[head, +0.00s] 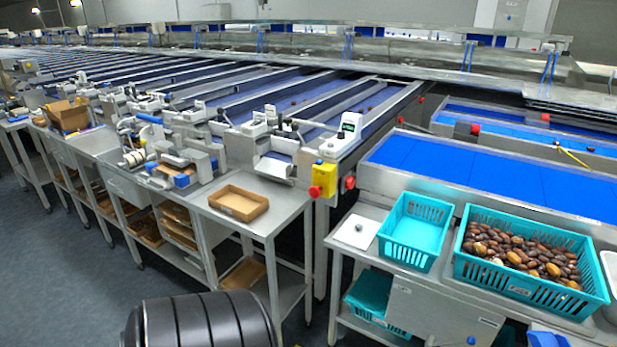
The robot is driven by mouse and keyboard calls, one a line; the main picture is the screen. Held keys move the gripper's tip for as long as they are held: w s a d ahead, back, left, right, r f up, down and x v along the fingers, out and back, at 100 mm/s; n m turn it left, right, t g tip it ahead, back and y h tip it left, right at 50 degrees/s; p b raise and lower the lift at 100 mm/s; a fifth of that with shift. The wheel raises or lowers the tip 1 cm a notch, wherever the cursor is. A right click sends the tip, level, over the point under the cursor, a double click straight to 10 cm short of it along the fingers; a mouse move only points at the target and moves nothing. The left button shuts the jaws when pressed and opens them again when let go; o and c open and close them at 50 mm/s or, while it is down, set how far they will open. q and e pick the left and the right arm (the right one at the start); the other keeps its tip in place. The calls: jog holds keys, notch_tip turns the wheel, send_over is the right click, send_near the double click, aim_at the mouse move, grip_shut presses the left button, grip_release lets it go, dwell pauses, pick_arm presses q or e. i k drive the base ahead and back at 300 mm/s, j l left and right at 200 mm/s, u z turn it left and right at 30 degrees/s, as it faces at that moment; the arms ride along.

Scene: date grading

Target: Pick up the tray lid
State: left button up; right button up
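A flat white square plate with a small dark knob, which looks like the tray lid (355,232), lies on the metal bench (337,262) at right of centre. It lies just left of an empty turquoise basket (411,260). Nothing lies on top of the lid. Neither of my grippers is in view.
A turquoise basket full of dates (530,294) stands right of the empty one. An open cardboard tray (238,203) sits on the bench to the left, across a gap. A yellow box with a red button (323,180) juts out behind the gap. Grey floor is open at left.

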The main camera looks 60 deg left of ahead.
aim_at(357, 233)
jog(key=u, duration=1.7)
jog(key=i+j+z, duration=0.15)
jog(key=z, duration=0.2)
jog(key=i+j+z, duration=0.3)
